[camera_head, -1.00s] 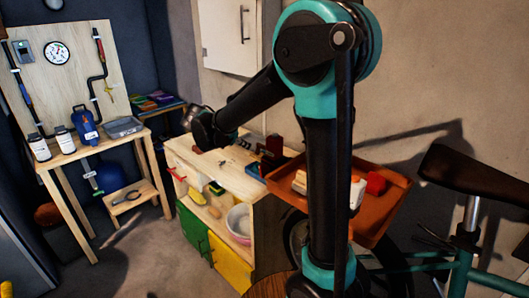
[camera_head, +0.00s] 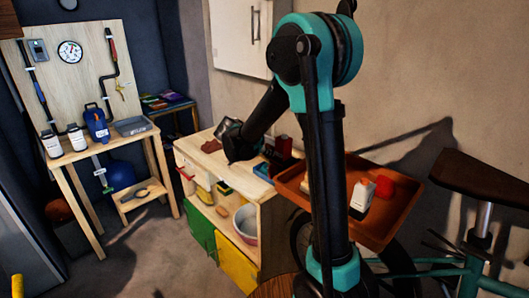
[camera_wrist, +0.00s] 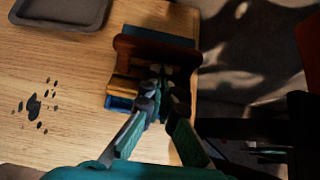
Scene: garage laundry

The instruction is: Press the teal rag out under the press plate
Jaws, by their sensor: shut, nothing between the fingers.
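The press (camera_wrist: 150,50) stands at the right edge of the wooden bench top (camera_wrist: 60,110) in the wrist view, with a brown plate, a wooden frame and blue parts. It shows small as a red and blue shape (camera_head: 283,147) in the head view, partly behind my arm. My gripper (camera_wrist: 157,82) is shut and empty, its fingertips over or against the near side of the press; I cannot tell if they touch. I cannot make out the teal rag in either view; my gripper and the plate cover part of the press.
Dark wet-looking spots (camera_wrist: 36,106) mark the bench top left of the press. A grey tray (camera_wrist: 60,28) lies at the far left. An orange tray (camera_head: 375,228) with a white bottle (camera_head: 361,195) and a red item (camera_head: 385,187) is to the right. Bare floor lies beyond the bench's edge.

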